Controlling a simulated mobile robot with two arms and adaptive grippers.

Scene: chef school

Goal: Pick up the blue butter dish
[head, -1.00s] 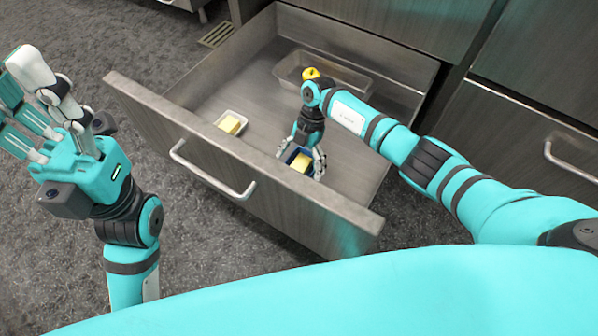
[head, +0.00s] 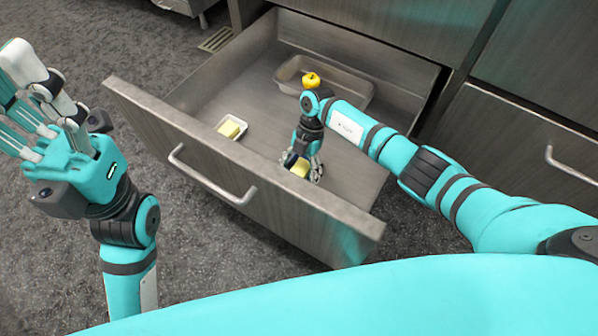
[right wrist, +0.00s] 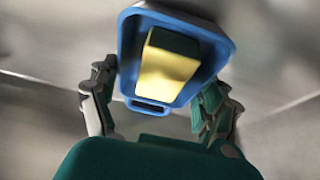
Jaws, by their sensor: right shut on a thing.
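The blue butter dish (right wrist: 129,52) holds a yellow block of butter (right wrist: 168,66) in the right wrist view. It sits between the two fingers of my right gripper (right wrist: 158,108), which is shut on it. In the head view my right gripper (head: 301,166) is inside the open drawer near its front panel. There the butter (head: 300,169) shows between the fingers, and most of the blue dish is hidden. I cannot tell whether the dish touches the drawer floor. My left gripper (head: 22,100) is open and empty, outside the drawer at the left.
The open metal drawer (head: 215,95) also holds a white dish with butter (head: 231,127) to the left and a grey tray (head: 352,83) at the back. The drawer handle (head: 212,180) juts out in front.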

